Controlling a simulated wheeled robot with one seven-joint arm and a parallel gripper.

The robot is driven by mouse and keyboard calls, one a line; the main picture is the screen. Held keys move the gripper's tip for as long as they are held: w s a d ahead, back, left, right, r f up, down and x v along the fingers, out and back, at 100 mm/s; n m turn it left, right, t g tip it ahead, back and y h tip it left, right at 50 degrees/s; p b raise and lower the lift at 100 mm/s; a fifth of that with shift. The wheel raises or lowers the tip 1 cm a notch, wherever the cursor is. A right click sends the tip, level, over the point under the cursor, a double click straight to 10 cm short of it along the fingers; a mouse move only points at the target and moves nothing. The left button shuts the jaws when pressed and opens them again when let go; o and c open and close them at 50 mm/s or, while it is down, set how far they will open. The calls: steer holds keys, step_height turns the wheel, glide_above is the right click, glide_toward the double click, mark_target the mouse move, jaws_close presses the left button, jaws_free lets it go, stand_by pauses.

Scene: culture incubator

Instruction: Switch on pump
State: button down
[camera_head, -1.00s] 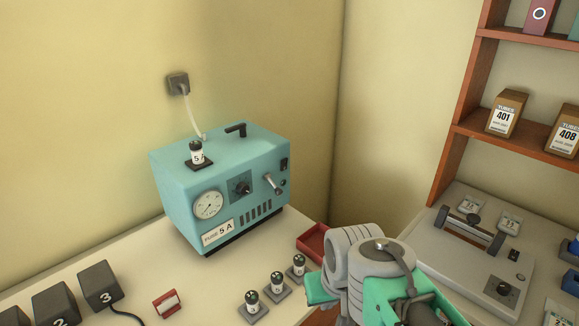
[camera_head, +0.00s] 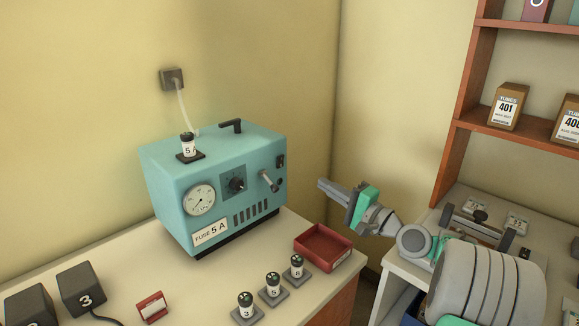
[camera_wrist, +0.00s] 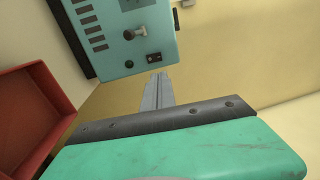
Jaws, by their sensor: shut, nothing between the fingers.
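The teal pump box (camera_head: 215,190) stands on the bench at the left wall. A label reads "FUSE 5 A". My gripper (camera_head: 321,184) is shut and empty, a short way right of the pump, its tips pointing toward it. In the wrist view, the closed fingertips (camera_wrist: 157,79) are near the pump's rocker switch (camera_wrist: 153,57), apparently apart from it. Whether the switch is on cannot be told.
A fuse marked 5 (camera_head: 187,145) sits on the pump's top, beside a black handle (camera_head: 231,126). A red tray (camera_head: 340,262) is at the bench edge below my gripper. Free air separates pump and shelf.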

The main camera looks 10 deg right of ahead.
mark_target(282, 157)
steer(key=p+x, duration=0.2)
steer(key=x, duration=1.2)
steer(key=shift+w, duration=0.1)
steer(key=shift+r, duration=0.1)
